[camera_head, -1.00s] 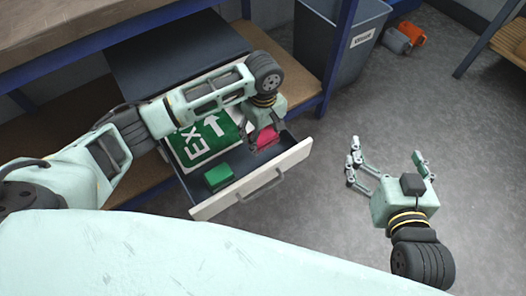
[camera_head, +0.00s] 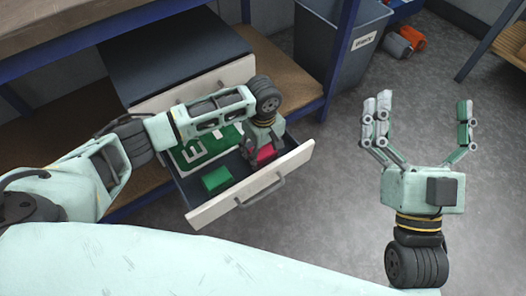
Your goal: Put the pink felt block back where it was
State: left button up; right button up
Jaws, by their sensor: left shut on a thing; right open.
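The pink felt block (camera_head: 265,153) is in the right part of the open drawer (camera_head: 243,203), partly hidden by my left gripper. My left gripper (camera_head: 259,158) reaches down into the drawer and is shut on the pink block. Whether the block touches the drawer floor cannot be told. My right gripper (camera_head: 420,122) is open and empty, fingers pointing up the picture, above the floor right of the drawer.
A green block (camera_head: 216,180) lies in the drawer's front left, and a green and white exit sign (camera_head: 196,152) lies behind it, partly under my arm. A grey bin (camera_head: 335,60) stands behind. Orange and grey rolls (camera_head: 410,38) lie on the floor.

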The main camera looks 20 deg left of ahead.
dwell(0.3)
pick_arm(q)
jog(key=shift+f, duration=0.15)
jog(key=o, duration=1)
